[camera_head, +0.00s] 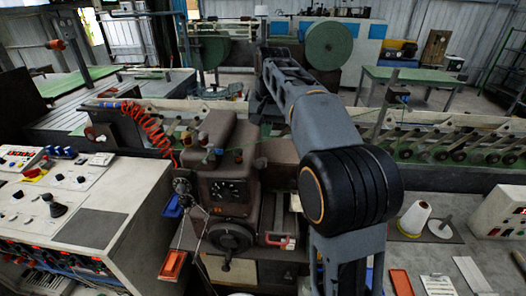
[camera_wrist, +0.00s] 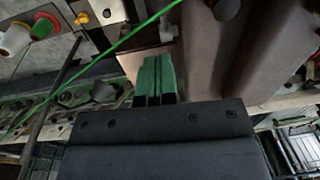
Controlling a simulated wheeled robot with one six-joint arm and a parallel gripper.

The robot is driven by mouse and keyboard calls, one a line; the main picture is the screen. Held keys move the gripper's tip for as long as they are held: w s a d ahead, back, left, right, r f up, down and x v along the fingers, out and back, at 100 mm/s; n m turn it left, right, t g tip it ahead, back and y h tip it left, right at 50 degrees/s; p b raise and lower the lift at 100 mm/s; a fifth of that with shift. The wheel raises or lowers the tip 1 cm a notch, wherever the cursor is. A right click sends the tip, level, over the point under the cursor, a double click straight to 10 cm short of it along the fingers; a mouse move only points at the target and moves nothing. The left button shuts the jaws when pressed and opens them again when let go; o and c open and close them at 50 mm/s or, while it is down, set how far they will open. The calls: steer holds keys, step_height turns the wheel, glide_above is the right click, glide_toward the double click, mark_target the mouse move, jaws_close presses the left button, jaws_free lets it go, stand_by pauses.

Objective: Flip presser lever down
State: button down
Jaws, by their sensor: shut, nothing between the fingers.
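The brown sewing machine (camera_head: 228,160) stands left of my arm in the head view, with a round handwheel (camera_head: 230,237) at its front. Its brown body (camera_wrist: 245,50) fills the upper right of the wrist view. My gripper (camera_wrist: 155,78) has green fingers that are shut and empty, close beside the machine body and in front of a pale metal plate (camera_wrist: 135,62). I cannot tell whether they touch it. I cannot make out the presser lever with certainty in either view. In the head view my gripper is hidden behind the machine and my arm.
A green thread (camera_wrist: 105,58) runs diagonally past the fingers' left. A control console (camera_head: 85,205) stands at left, and a white thread cone (camera_head: 414,218) at right. A conveyor (camera_head: 450,140) runs behind the machine. A red coiled hose (camera_head: 150,128) hangs near the machine's left.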

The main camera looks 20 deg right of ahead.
mark_target(260, 164)
steer(key=shift+s+a+f, duration=0.3)
steer(key=shift+f, duration=0.55)
steer(key=shift+s+a+f, duration=0.25)
steer(key=shift+f, duration=0.65)
steer(key=shift+s+a+f, duration=0.3)
steer(key=shift+f, duration=0.55)
steer(key=shift+d+f, duration=0.1)
steer(key=shift+f, duration=0.05)
